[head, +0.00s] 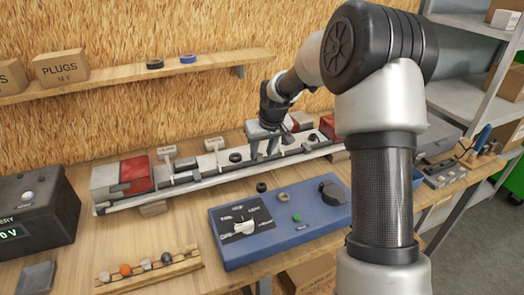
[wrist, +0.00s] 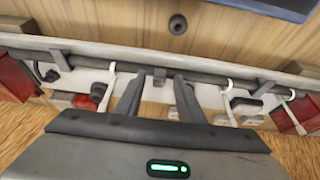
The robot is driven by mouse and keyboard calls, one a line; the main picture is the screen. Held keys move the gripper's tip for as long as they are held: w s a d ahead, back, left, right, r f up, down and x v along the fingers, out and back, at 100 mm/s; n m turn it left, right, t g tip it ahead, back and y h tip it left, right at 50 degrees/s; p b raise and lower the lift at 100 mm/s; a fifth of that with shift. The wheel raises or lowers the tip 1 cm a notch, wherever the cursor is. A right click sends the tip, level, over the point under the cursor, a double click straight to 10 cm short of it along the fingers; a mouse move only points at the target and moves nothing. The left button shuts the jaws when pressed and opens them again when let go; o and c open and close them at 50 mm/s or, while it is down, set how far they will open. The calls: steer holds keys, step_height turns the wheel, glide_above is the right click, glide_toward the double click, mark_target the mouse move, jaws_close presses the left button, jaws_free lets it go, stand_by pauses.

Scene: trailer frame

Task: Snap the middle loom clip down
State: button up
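A pale trailer frame rail (head: 180,190) lies along the bench, with a dark loom (wrist: 110,66) running along it. The middle loom clip (wrist: 157,75) is a small dark grey piece on the loom, between my fingertips in the wrist view. I cannot tell how far it is closed. Two other dark clips sit on the loom, one on the left (wrist: 58,62) and one on the right (wrist: 262,85). My gripper (wrist: 155,82) is open, with a finger on each side of the middle clip. It also shows over the rail's middle in the head view (head: 264,156), where it hides the clip.
Red lamp blocks (head: 137,173) stand at the rail's ends, and white upright tags (head: 167,158) rise along it. A blue tester box (head: 270,238) lies in front. A black meter (head: 35,212) and a wooden rack (head: 150,275) are at the left. A shelf (head: 120,68) hangs behind.

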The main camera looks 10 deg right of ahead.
jaws_close()
steer(key=b, duration=0.1)
steer(key=f+t+b, duration=0.1)
steer(key=b, duration=0.1)
steer(key=shift+s+d+f, duration=0.1)
steer(key=shift+s+d, duration=0.05)
steer(key=shift+s, duration=0.2)
steer(key=b, duration=0.1)
steer(key=t+b, duration=0.1)
steer(key=b, duration=0.1)
steer(key=shift+s+d+f, duration=0.15)
steer(key=shift+s+f, duration=0.2)
steer(key=shift+s, duration=0.05)
steer(key=t+b, duration=0.2)
steer(key=b, duration=0.1)
steer(key=shift+s+d+f+y, duration=0.1)
steer(key=shift+s+f+y, duration=0.25)
steer(key=shift+s+y, duration=0.05)
steer(key=shift+s+f+t+b, duration=0.25)
steer(key=shift+t+b, duration=0.45)
steer(key=shift+b, duration=0.05)
jaws_free()
steer(key=shift+s, duration=0.1)
